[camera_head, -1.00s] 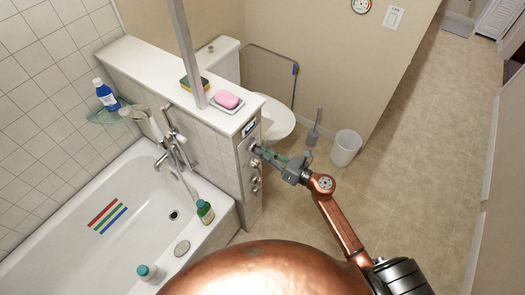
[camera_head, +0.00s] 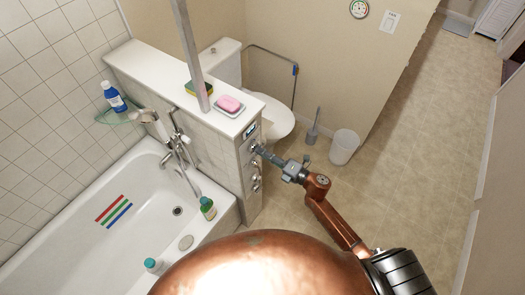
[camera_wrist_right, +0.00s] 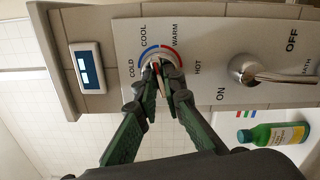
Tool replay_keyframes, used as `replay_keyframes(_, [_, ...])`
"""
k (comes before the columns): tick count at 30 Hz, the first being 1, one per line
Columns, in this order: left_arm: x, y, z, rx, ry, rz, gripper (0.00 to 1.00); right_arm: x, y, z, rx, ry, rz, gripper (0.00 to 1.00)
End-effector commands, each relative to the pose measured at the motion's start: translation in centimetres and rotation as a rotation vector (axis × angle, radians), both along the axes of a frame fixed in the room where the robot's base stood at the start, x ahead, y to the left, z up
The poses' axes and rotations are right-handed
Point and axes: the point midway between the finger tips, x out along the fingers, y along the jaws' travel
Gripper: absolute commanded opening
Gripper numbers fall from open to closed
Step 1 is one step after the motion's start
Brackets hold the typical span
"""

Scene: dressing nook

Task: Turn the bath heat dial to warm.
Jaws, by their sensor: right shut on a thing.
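The bath heat dial (camera_wrist_right: 150,61) is a round silver knob on a white panel in the right wrist view. A blue and red arc curves around it, with the labels COLD, COOL, WARM and HOT. My right gripper (camera_wrist_right: 161,74) is shut on the dial, its dark fingertips covering much of it. I cannot tell surely which label the dial points to. In the head view my right gripper (camera_head: 262,151) reaches from the right to the panel on the end of the low tiled wall, where the dial is mostly hidden. My left gripper is not in view.
A lever with ON and OFF labels (camera_wrist_right: 245,70) sits beside the dial on the panel. A small display (camera_wrist_right: 88,67) is on its other side. A green bottle (camera_head: 208,208) stands on the tub rim. Pink soap (camera_head: 229,103) lies on the ledge. The floor at right is clear.

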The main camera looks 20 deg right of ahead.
Motion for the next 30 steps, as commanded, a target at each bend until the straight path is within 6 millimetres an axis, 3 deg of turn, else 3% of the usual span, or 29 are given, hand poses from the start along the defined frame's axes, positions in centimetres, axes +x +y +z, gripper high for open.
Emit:
replay_keyframes(15, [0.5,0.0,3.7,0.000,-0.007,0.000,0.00,0.1,-0.1,0.2,0.374,0.294,-0.002,0.00])
replay_keyframes(30, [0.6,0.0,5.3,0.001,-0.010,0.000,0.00,0.1,-0.2,0.0,0.582,0.454,-0.003,0.00])
